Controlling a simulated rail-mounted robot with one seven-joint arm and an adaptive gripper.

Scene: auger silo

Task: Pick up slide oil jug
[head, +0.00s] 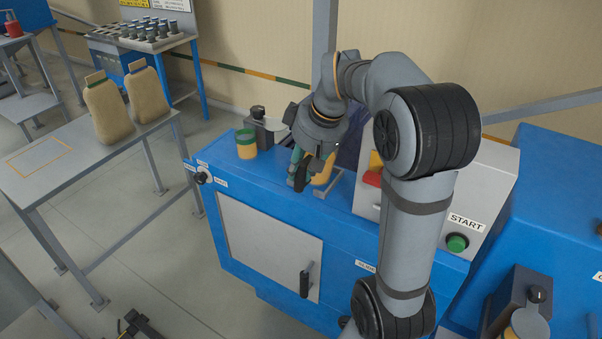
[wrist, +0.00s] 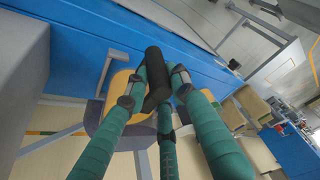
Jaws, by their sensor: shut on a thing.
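The slide oil jug looks like the yellow body (head: 323,173) on the blue machine top in the head view, mostly hidden behind my gripper (head: 299,167). Its yellow side also shows behind the fingers in the wrist view (wrist: 118,90). A black cylindrical part (wrist: 157,72), likely its handle, lies between my green fingers. My gripper is shut on it. The black part also shows beside the fingertips in the head view. I cannot tell whether the jug touches the surface.
A yellow jar with a green band (head: 246,146) and a black-capped grey container (head: 259,126) stand left of my gripper. The control box with the green START button (head: 457,243) is to the right. Two tan sacks (head: 107,108) stand on the grey table (head: 62,157).

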